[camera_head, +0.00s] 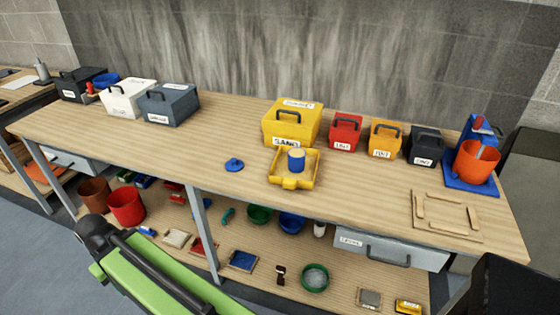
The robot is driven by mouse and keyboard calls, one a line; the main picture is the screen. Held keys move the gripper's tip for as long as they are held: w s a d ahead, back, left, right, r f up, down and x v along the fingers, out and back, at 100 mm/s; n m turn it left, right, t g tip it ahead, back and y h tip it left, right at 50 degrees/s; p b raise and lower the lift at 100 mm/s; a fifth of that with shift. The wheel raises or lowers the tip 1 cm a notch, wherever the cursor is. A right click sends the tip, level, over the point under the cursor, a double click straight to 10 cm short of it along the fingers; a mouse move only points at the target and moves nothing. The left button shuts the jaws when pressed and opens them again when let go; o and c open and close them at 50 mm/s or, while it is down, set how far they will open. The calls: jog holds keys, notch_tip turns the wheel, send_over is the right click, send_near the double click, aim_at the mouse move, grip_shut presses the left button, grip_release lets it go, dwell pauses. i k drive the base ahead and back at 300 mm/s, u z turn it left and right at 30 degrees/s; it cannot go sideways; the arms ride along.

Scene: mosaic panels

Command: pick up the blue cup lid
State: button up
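The blue cup lid (234,165) lies on the wooden workbench (225,195), left of the yellow tray. It is a small round disc with a raised knob on top. A blue cup (296,163) with a sand-coloured top stands in the shallow yellow tray (284,182), apart from the lid. A green and black part of my own body shows at the lower left, well short of the lid. No gripper fingers can be made out.
A yellow box (291,123) stands behind the tray, with red (345,132), orange (384,138) and dark (424,146) boxes to its right. White (129,98) and grey-blue (169,104) boxes stand at left. The bench around the lid is clear.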

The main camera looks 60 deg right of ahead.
aim_at(233, 166)
jog(key=z, duration=0.1)
jog(key=i, duration=1)
jog(key=z, duration=0.05)
